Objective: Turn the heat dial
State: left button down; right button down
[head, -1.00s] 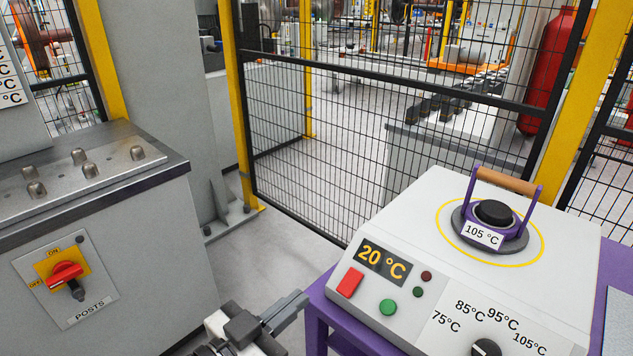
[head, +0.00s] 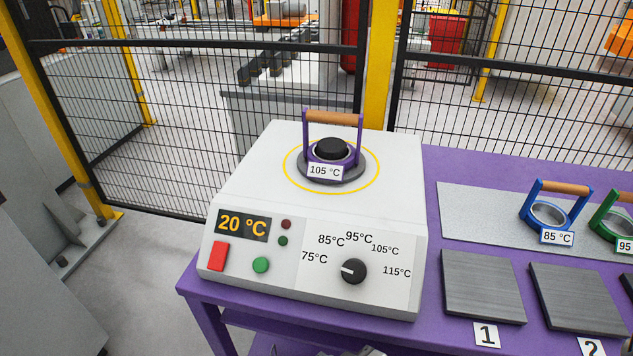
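The heat dial (head: 353,271) is a round black knob on the sloping front of a white heater box (head: 253,165). Its white mark points left, towards the 75°C label. The display (head: 242,225) reads 20 °C. A purple-framed ring with a wooden handle (head: 333,118) and a 105 °C tag stands on the heater's round plate, inside a yellow circle. No gripper fingers can be made out; only small grey-white pieces show at the bottom edge below the heater, and I cannot tell what they are. Nothing touches the dial.
The heater stands on a purple table (head: 480,165). A red switch (head: 218,256) and green button (head: 261,265) sit left of the dial. Mesh fencing (head: 250,80) stands behind.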

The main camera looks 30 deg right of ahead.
aim_at(353, 271)
jog(key=z, duration=1.05)
